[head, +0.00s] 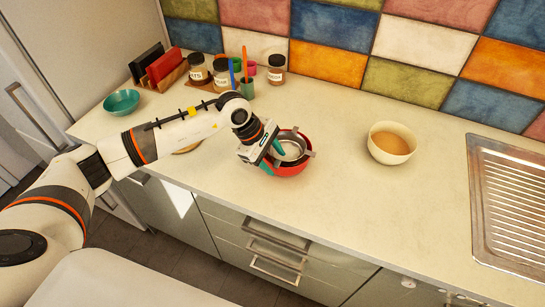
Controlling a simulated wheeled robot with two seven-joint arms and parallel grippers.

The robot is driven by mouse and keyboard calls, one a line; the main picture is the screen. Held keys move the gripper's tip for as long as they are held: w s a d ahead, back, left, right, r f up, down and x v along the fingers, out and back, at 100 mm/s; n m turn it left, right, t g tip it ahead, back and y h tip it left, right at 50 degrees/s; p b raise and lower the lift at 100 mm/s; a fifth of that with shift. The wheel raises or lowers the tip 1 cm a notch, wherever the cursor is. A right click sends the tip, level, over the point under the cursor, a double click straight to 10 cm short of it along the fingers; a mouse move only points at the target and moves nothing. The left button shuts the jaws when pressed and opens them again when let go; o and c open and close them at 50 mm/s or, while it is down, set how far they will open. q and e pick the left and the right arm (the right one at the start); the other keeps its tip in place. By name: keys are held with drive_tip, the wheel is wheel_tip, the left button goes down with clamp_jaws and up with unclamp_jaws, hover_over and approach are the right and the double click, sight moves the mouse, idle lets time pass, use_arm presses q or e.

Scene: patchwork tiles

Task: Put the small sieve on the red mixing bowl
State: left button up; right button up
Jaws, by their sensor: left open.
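The red mixing bowl (291,170) stands on the counter near its front edge, in the middle of the head view. The small metal sieve (292,149) sits at the top of the red bowl, within its rim outline, with small tabs showing at the rim. My left gripper (272,158) is at the left side of the bowl and sieve. Its teal fingers are open, close to the sieve's left edge; I cannot tell whether they touch it. The gripper hides part of the bowl's left side. My right gripper is not in view.
A cream bowl (391,143) with brownish contents stands to the right. A steel sink drainer (512,200) is at the far right. A teal bowl (121,102), spice jars (221,74) and a cup with utensils (246,88) stand at the back left. The counter between the bowls is clear.

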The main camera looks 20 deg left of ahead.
use_arm(q)
drive_tip(key=shift+r+p, duration=0.6)
drive_tip(key=shift+r, duration=0.15)
drive_tip(key=shift+s+a+r+b, duration=0.1)
drive_tip(key=shift+a+r+b, duration=0.25)
drive_tip(key=shift+b, duration=0.35)
drive_tip(key=b+v, duration=0.2)
drive_tip(key=v, duration=0.8)
drive_tip(key=shift+s+r+b, duration=0.15)
drive_tip(key=shift+r+b, duration=0.1)
drive_tip(key=shift+b, duration=0.1)
